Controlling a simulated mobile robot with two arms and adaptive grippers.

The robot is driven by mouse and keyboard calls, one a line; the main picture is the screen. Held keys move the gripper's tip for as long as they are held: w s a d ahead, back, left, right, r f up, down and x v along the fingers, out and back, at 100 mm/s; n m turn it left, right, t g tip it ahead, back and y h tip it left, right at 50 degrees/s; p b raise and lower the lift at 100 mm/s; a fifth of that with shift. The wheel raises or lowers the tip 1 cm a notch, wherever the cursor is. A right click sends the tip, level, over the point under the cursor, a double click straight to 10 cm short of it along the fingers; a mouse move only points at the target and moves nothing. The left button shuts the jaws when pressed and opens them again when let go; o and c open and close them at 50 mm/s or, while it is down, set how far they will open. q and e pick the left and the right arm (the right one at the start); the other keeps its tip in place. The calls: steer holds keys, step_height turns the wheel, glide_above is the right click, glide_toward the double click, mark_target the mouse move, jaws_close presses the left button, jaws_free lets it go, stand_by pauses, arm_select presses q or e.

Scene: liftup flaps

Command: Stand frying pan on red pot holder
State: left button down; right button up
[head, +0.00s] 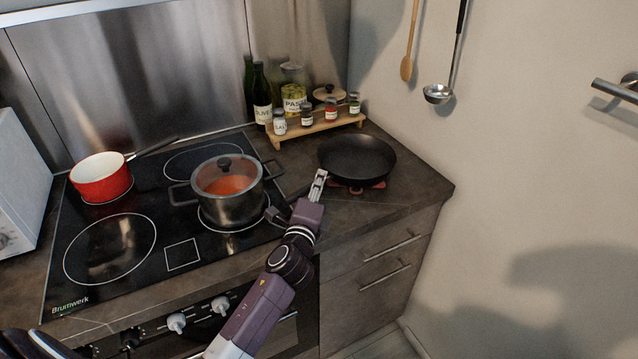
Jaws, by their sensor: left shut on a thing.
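The black frying pan (357,156) is at the right end of the counter, level and upright. The red pot holder (372,185) lies under it, and only its front edge shows below the pan. I cannot tell whether the pan's base touches the holder or hangs slightly above it. My left gripper (320,180) is at the pan's near left side, shut on the frying pan, with the gripped part hidden by the fingers. My right gripper is not in view.
A steel pot (232,207) with a glass lid stands on the hob left of my gripper. A red saucepan (101,182) is farther left. A wooden spice rack (318,130) with jars and bottles stands behind the pan. The counter's right edge and wall are close.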

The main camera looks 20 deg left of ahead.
arm_select(q)
steer(key=c, duration=1.9)
jaws_free()
steer(key=shift+r, duration=0.1)
steer(key=shift+s+d, duration=0.1)
steer(key=shift+s, duration=0.2)
steer(key=b+v, duration=0.1)
steer(key=v, duration=0.9)
steer(key=shift+s, duration=0.15)
steer(key=shift+s+d, duration=0.15)
steer(key=shift+s, duration=0.5)
